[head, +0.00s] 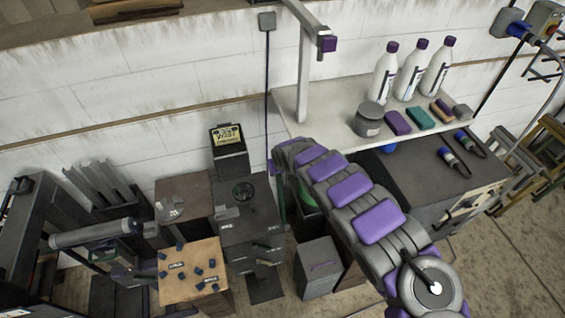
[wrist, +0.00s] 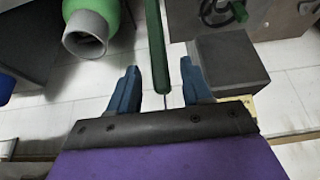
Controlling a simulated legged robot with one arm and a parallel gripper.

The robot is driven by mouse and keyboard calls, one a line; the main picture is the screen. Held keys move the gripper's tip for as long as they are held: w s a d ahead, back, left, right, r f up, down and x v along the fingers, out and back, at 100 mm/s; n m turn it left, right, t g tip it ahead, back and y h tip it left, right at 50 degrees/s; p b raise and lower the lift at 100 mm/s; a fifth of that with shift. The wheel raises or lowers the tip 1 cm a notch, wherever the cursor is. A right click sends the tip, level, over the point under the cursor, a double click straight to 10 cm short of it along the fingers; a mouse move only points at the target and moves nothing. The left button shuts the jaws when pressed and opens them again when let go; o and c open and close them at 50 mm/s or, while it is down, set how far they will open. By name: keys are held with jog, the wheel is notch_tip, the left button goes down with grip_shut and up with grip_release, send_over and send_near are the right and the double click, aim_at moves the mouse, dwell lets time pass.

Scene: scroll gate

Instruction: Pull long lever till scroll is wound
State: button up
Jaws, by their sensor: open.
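A long dark green lever (wrist: 154,42) comes down from the top of the wrist view, and its lower end lies between my fingers. My gripper (wrist: 161,75) is open, with one blue finger on each side of the lever. The lever looks closer to the right finger; I cannot tell if they touch. In the head view a dark green upright bar (head: 282,208), likely the same lever, shows just left of my arm. My fingertips are hidden there by my arm. A grey roll (head: 95,234) lies at the far left; I cannot tell if it is the scroll.
A green cylinder with a grey mouth (wrist: 88,25) is left of the lever. A grey box (wrist: 230,62) stands close on the right. A workbench shelf (head: 345,105) with several bottles is at right. A wooden board with blue knobs (head: 190,285) is lower left.

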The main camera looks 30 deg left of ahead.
jog(key=p+v, duration=0.1)
jog(key=v, duration=0.9)
jog(key=shift+r, duration=0.15)
jog(key=shift+a, duration=0.1)
dwell(0.4)
